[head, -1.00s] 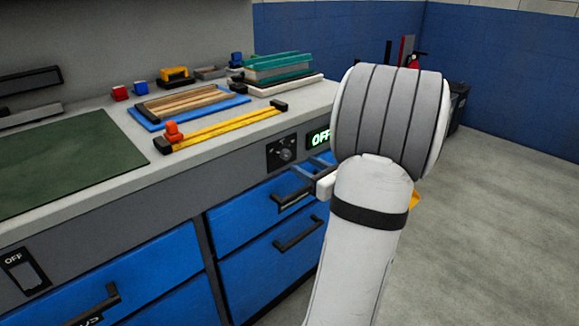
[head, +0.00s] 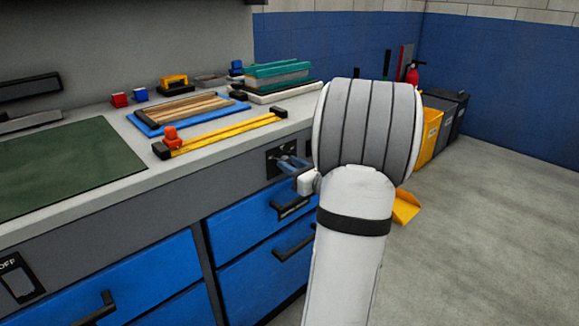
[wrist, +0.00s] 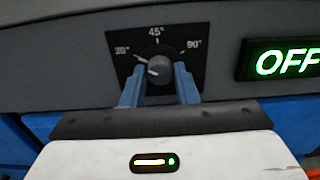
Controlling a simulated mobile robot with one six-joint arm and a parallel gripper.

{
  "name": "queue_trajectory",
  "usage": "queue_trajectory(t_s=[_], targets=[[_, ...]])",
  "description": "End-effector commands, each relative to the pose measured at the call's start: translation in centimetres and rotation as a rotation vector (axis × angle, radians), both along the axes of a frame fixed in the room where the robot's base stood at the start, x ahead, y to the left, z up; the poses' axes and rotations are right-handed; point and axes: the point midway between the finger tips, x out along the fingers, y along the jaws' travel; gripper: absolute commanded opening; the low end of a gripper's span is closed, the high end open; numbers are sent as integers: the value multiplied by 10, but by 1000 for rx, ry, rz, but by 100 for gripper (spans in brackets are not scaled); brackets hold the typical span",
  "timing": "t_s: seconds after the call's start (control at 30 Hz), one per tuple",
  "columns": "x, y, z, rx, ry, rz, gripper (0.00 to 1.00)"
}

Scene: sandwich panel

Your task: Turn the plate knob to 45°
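The plate knob (wrist: 159,67) is a small round grey knob on a black dial plate (wrist: 187,36) in the wrist view. The dial carries marks at the left, 45° at the top and 90° at the right. A pale mark on the knob points left and slightly down, near the lowest mark. My gripper (wrist: 161,71) has its blue fingers on both sides of the knob, open, with narrow gaps seeming to show. In the head view my gripper (head: 293,165) is in front of the dial plate (head: 273,164), and its fingers hide the knob.
A lit green OFF sign (wrist: 285,62) is right of the dial. Blue drawers with black handles (head: 292,208) lie below. The worktop above holds a yellow bar clamp (head: 225,134), a blue tray (head: 145,129) and a green mat (head: 65,165). Open floor lies to the right.

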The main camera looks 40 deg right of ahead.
Motion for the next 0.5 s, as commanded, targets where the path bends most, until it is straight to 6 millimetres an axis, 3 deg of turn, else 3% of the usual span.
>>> queue_trajectory(t_s=[0.27, 0.3, 0.5], targets=[[0, 0, 0, 0, 0, 0, 4], [0, 9, 0, 2, 0, 1, 4], [-1, 1, 1, 19, 2, 3, 3]])
